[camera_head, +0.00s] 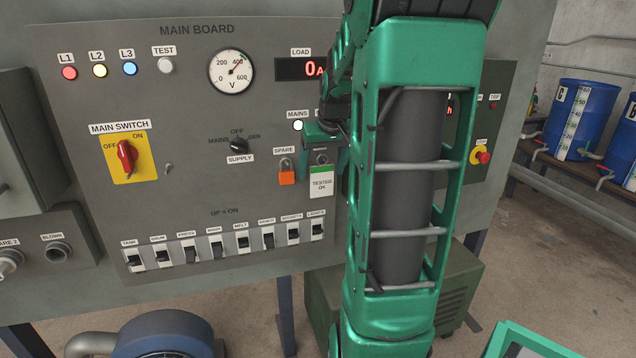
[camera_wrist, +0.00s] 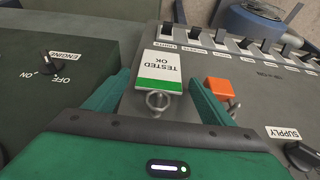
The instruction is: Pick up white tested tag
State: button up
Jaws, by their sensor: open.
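The white tested tag (camera_head: 321,184) with a green band and the words "TESTED OK" hangs on the main board, right of the orange padlock. In the wrist view the tag (camera_wrist: 160,70) appears upside down, with a metal ring or hook (camera_wrist: 157,101) at its green end. My gripper (camera_wrist: 165,92) is open, with one green finger on each side of the tag's green end and the hook. I see no clear contact between the fingers and the tag. In the head view my arm covers the board just right of the tag, and the gripper is mostly hidden.
An orange padlock (camera_head: 287,172) hangs close left of the tag; it also shows beside the right finger in the wrist view (camera_wrist: 220,89). A row of switches (camera_head: 222,246) lies below. The supply knob (camera_head: 238,144) and red main switch (camera_head: 127,156) are farther left.

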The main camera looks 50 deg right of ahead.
jog(key=c, duration=1.2)
jog(key=shift+o, duration=0.2)
jog(key=shift+r, duration=0.85)
jog(key=s+a, duration=0.4)
jog(key=s, duration=0.3)
jog(key=s+a, duration=0.5)
jog(key=s, duration=0.3)
jog(key=shift+s+a, duration=0.2)
jog(key=shift+a, duration=0.05)
jog(key=shift+r, duration=0.35)
jog(key=shift+s+a, duration=0.6)
jog(key=shift+s, duration=0.4)
jog(key=shift+s+a, duration=0.6)
jog(key=shift+s, duration=0.35)
